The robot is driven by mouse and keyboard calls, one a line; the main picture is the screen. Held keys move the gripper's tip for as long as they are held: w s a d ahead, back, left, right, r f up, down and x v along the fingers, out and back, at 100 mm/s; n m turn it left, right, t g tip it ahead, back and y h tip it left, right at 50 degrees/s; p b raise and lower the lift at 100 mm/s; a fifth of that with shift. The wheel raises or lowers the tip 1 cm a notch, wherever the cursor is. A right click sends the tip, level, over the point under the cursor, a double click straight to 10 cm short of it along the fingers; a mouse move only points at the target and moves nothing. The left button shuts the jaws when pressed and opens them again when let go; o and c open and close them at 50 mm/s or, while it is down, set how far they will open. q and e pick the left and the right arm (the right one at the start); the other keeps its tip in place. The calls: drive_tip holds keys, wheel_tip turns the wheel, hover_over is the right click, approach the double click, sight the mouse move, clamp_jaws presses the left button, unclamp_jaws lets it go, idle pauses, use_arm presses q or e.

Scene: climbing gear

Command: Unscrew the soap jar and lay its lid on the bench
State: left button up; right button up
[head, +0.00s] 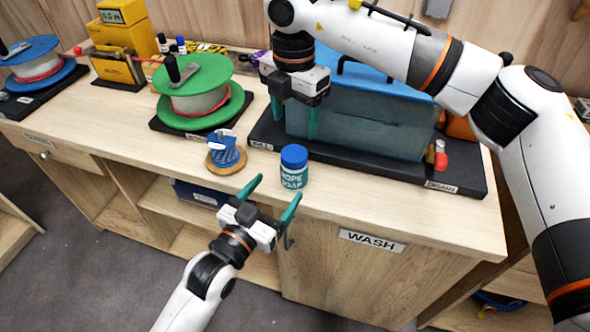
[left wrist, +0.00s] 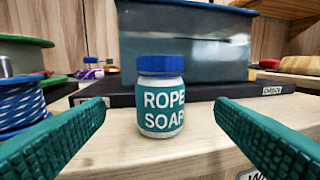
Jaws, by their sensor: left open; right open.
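The soap jar (head: 293,172) stands upright on the bench (head: 345,193) near its front edge, with a teal "ROPE SOAP" label and its blue lid (head: 294,156) on top. In the left wrist view the jar (left wrist: 161,110) is centred between the fingers, a little beyond their tips, with the lid (left wrist: 160,66) on it. My left gripper (head: 270,190) is open and empty, pointing at the jar from the front edge and not touching it. My right gripper (head: 294,118) is open, pointing down behind the jar, in front of the blue tank; whether its fingers touch anything is unclear.
The blue-lidded tank (head: 365,120) stands on a black tray (head: 462,187) behind the jar. A blue rope spool (head: 225,151) on a wooden disc is left of the jar. A green reel (head: 200,105) stands further left. Bare bench lies right of the jar, above the WASH label.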

sight(297, 163)
use_arm(q)
drive_tip(key=x, duration=0.9)
drive_tip(key=shift+w+d, duration=0.15)
drive_tip(key=shift+w, duration=0.1)
clamp_jaws()
use_arm(e)
drive_tip(key=m, duration=0.3)
drive_tip(key=shift+f+m, duration=0.1)
drive_tip(key=shift+m, duration=0.3)
drive_tip(key=shift+f+m, duration=0.25)
drive_tip(key=shift+m, duration=0.05)
wheel_tip(297, 163, down, 7)
drive_tip(key=shift+f, duration=0.2)
drive_tip(key=shift+c, duration=0.4)
